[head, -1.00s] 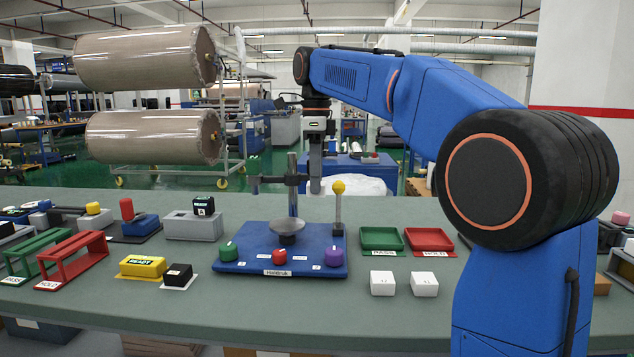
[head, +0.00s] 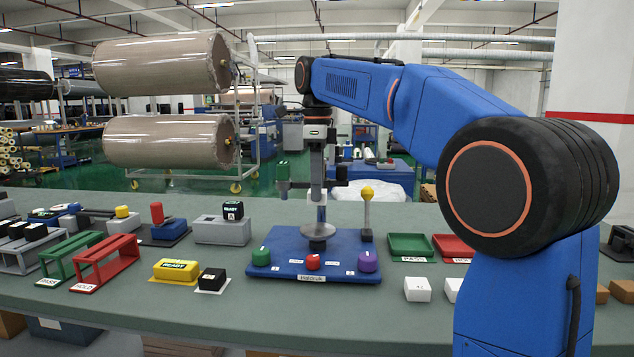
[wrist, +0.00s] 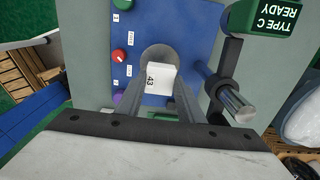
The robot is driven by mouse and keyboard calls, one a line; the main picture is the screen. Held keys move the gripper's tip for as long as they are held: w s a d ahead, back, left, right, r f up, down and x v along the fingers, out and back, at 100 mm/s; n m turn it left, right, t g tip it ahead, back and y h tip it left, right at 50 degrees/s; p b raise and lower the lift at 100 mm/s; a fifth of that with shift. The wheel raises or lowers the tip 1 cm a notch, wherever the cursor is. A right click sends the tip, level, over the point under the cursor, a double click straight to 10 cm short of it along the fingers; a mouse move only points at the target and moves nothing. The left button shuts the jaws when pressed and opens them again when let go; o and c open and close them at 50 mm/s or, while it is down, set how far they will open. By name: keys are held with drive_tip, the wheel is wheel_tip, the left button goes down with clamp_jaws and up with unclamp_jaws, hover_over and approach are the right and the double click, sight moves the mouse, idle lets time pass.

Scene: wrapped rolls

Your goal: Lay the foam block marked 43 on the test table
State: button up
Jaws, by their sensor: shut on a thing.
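The white foam block marked 43 (wrist: 160,77) sits between the fingertips of my gripper (wrist: 161,92) in the wrist view, its label facing the camera. My gripper is shut on it. In the head view my gripper (head: 316,192) hangs over the blue tester, and the block is small and pale there. The round grey plate of the tester, seemingly the test table (head: 320,228), is below the block. In the wrist view the plate (wrist: 158,50) shows around the block's far side. Whether block and plate touch, I cannot tell.
A post with a side arm and green cap (head: 283,170) stands close behind my gripper. A yellow-knobbed stick (head: 367,205) is to the right. The tester's front has knobs and a red button (head: 313,262). Green (head: 410,246) and red (head: 452,247) trays lie right, two white blocks before them.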

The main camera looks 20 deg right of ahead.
drive_tip(key=shift+f, duration=1.9)
drive_tip(key=shift+f, duration=0.25)
drive_tip(key=shift+f, duration=1.2)
drive_tip(key=o, duration=1.2)
